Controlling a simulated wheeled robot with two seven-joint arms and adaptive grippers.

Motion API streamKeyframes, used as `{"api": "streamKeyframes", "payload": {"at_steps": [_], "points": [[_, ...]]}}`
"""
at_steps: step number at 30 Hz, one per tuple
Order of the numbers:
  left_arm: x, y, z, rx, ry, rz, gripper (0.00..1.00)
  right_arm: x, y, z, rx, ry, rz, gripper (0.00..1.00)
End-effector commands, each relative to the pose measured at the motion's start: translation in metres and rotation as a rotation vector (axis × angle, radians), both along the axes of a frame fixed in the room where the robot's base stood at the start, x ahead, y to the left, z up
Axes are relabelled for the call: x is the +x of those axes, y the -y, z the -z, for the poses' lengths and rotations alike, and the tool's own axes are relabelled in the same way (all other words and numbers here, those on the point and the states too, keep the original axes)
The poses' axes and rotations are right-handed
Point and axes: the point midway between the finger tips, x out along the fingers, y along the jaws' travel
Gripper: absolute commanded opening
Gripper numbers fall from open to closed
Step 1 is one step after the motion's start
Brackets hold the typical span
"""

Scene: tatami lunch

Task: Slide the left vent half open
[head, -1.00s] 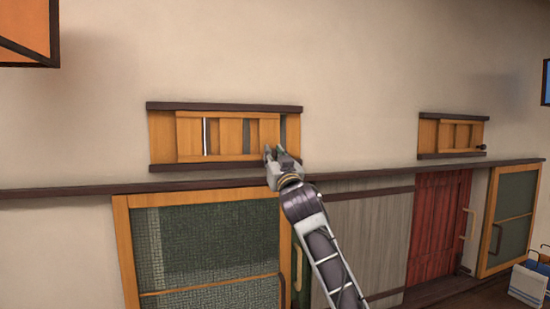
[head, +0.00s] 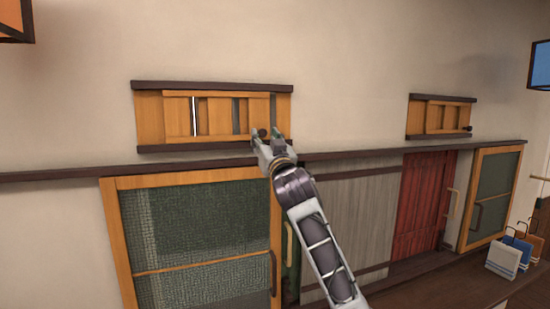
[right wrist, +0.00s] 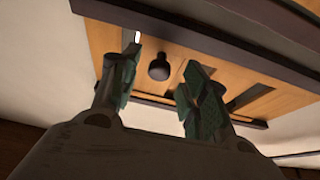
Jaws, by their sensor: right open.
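The left vent (head: 150,118) is a wooden slatted panel in a dark-railed frame high on the wall. Narrow gaps show between its slats, one bright and others grey. Its dark round knob (head: 262,132) is near the panel's lower right. In the right wrist view, the knob (right wrist: 158,68) appears between the two fingers, with clear space on both sides. My right gripper (head: 268,139) is open and empty at the vent's lower right, its tips close to the knob; I cannot tell the depth gap. My left gripper is out of view.
A second, similar vent (head: 417,117) is to the right. A dark wall rail (head: 60,174) runs below the vents. Below are a mesh-fronted door (head: 200,262), a red door (head: 422,205) and another framed door (head: 494,195). Lanterns hang at both upper edges.

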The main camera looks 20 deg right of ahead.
Motion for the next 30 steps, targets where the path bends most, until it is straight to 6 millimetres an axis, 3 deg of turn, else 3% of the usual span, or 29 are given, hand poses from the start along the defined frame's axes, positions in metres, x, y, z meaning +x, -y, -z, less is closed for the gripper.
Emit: {"api": "streamKeyframes", "payload": {"at_steps": [21, 30], "points": [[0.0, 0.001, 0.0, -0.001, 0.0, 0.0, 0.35, -0.068, 0.002, 0.029, 0.0, 0.0, 0.0, 0.45], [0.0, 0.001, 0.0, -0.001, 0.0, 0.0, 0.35, -0.088, 0.003, 0.037, 0.0, -0.001, 0.0, 0.45]]}}
